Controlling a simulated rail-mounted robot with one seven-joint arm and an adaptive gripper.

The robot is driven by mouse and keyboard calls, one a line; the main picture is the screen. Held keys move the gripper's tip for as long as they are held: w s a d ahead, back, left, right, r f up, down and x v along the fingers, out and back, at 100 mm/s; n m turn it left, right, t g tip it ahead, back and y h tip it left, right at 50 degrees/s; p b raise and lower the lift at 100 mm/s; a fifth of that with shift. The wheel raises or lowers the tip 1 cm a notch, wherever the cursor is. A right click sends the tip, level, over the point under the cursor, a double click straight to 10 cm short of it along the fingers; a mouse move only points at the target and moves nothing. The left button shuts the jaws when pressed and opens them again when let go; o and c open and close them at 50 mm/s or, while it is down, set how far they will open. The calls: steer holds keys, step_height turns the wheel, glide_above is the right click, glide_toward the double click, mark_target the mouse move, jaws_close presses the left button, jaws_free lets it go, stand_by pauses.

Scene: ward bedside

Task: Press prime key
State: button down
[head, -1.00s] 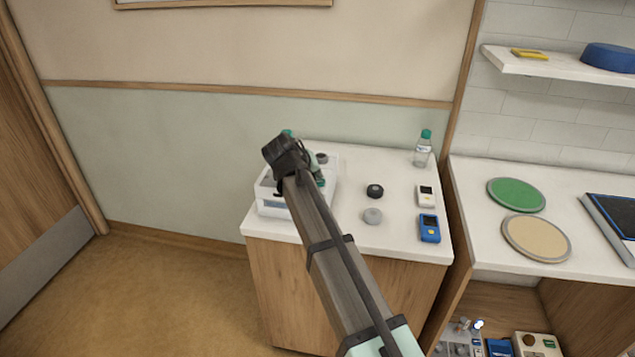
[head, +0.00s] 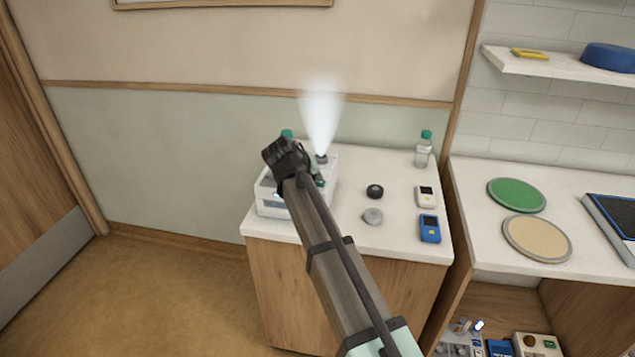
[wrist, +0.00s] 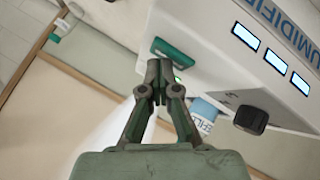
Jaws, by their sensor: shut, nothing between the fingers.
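The white humidifier (head: 268,207) stands on the left of the bedside cabinet, partly hidden behind my arm. In the wrist view its front (wrist: 205,50) shows part of its name, three lit pale displays (wrist: 272,58) and a black knob (wrist: 251,120). A green key (wrist: 174,52) sits on this front; I can read no label on it. My gripper (wrist: 158,72) is shut and empty, its tips just beside the green key. I cannot tell whether they touch. White mist (head: 321,120) rises from the humidifier's top outlet.
A black knob-like cap (head: 375,191), a grey one (head: 373,216), a white meter (head: 426,197) and a blue meter (head: 430,229) lie on the cabinet top (head: 345,235). A clear bottle (head: 423,152) stands at the back right. A blue-labelled bottle (wrist: 203,115) is close to the gripper.

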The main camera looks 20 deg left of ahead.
steer(key=shift+r, duration=0.1)
steer(key=shift+r+p, duration=0.35)
steer(key=shift+r, duration=0.35)
steer(key=shift+r, duration=0.15)
steer(key=shift+r+p, duration=1.2)
steer(key=shift+r, duration=1.2)
